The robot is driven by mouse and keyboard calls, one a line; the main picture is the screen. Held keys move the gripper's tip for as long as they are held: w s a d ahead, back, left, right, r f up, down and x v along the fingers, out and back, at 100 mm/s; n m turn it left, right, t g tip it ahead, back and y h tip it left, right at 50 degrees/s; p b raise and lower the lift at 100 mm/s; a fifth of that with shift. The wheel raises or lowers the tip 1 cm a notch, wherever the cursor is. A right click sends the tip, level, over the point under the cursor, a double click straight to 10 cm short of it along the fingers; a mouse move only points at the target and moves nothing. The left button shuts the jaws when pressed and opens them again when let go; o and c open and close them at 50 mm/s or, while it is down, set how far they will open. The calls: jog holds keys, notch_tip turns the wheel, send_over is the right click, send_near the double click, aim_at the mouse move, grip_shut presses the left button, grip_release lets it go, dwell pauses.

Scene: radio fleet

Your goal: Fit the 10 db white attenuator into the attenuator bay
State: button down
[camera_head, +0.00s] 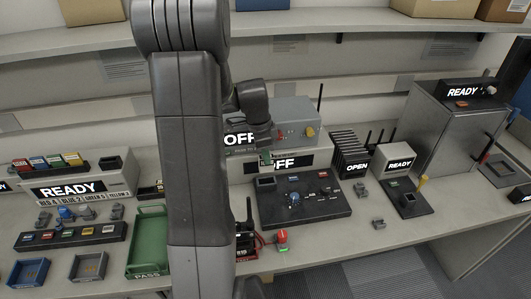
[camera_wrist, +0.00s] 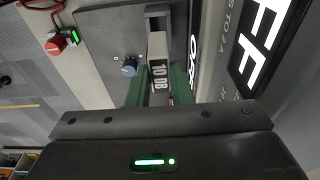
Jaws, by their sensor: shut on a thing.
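The attenuator (camera_wrist: 159,70) is a pale block with a dark "10 DB" label in the wrist view. My gripper (camera_wrist: 159,92) is shut on it, with a green finger on either side. In the head view my gripper (camera_head: 265,157) is above the dark panel (camera_head: 325,208), near its back left corner. The attenuator bay (camera_head: 266,183) is a dark square frame there. In the wrist view the bay (camera_wrist: 158,14) lies just beyond the attenuator's far end. I cannot tell whether they touch.
A grey unit with "OFF" displays (camera_head: 295,160) stands directly behind the panel. A red button (camera_head: 282,236) is at the bench's front. A green PASS tray (camera_head: 148,238) is to the left.

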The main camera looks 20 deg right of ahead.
aim_at(265, 171)
jog(key=shift+f+b, duration=1.3)
jog(key=shift+f, duration=0.6)
jog(key=shift+f+b, duration=2.2)
jog(key=shift+b, duration=0.1)
dwell(0.4)
jog(key=c, duration=1.2)
grip_release()
jog(key=r, duration=0.4)
jog(key=a+r, duration=0.1)
jog(key=r, duration=0.4)
jog(key=a+r, duration=0.1)
jog(key=r, duration=0.3)
jog(key=shift+w+r, duration=0.2)
jog(key=shift+r, duration=0.15)
